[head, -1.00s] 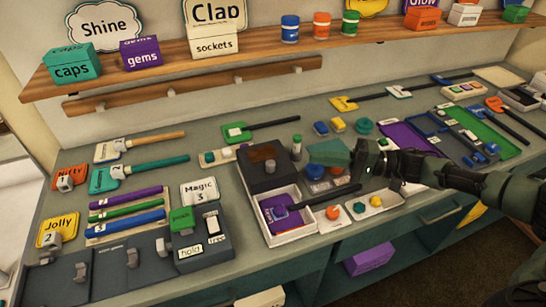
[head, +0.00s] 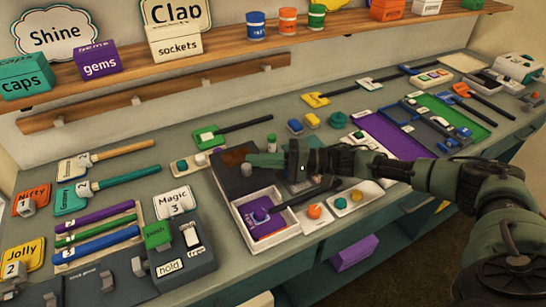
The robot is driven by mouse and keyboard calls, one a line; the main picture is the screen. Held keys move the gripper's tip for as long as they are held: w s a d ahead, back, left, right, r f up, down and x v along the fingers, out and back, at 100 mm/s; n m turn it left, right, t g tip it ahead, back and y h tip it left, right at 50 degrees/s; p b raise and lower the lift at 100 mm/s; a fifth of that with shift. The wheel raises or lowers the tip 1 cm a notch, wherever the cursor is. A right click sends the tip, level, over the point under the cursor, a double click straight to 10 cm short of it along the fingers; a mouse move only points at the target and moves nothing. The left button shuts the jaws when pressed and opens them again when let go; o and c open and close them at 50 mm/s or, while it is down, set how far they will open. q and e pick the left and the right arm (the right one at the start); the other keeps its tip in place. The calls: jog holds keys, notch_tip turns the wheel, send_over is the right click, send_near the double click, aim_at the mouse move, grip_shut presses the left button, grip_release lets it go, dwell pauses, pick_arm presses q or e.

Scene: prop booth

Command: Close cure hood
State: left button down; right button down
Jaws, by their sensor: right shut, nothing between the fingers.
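The cure hood appears to be the dark grey box with a brown window (head: 228,181), at the middle of the bench. In front of it is a white tray (head: 239,219), uncovered, with a purple piece (head: 266,221) and a black-handled tool in it. My right gripper (head: 254,160) is shut and empty, its green fingers pointing left over the hood's back right part. I cannot tell whether they touch it. My right wrist and fingers hide part of the hood's right side. My left gripper is not in view.
A small upright green-capped bottle (head: 271,142) stands just behind my right fingers. A white tray with coloured knobs (head: 353,199) lies right of the hood tray. A dark unit with a green switch (head: 160,236) stands at the front left. A shelf (head: 215,60) runs above the bench.

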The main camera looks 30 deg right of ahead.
jog(key=shift+w+a, duration=0.15)
jog(key=shift+a, duration=0.25)
jog(key=s+p, duration=0.4)
jog(key=s, duration=0.1)
jog(key=shift+d+r, duration=0.1)
jog(key=shift+r, duration=0.2)
jog(key=s+p, duration=0.2)
jog(key=s, duration=0.2)
jog(key=s+p, duration=0.2)
jog(key=s, duration=0.3)
jog(key=shift+d+f, duration=0.15)
jog(key=shift+s+f, duration=0.1)
jog(key=shift+f, duration=0.1)
jog(key=shift+s, duration=0.15)
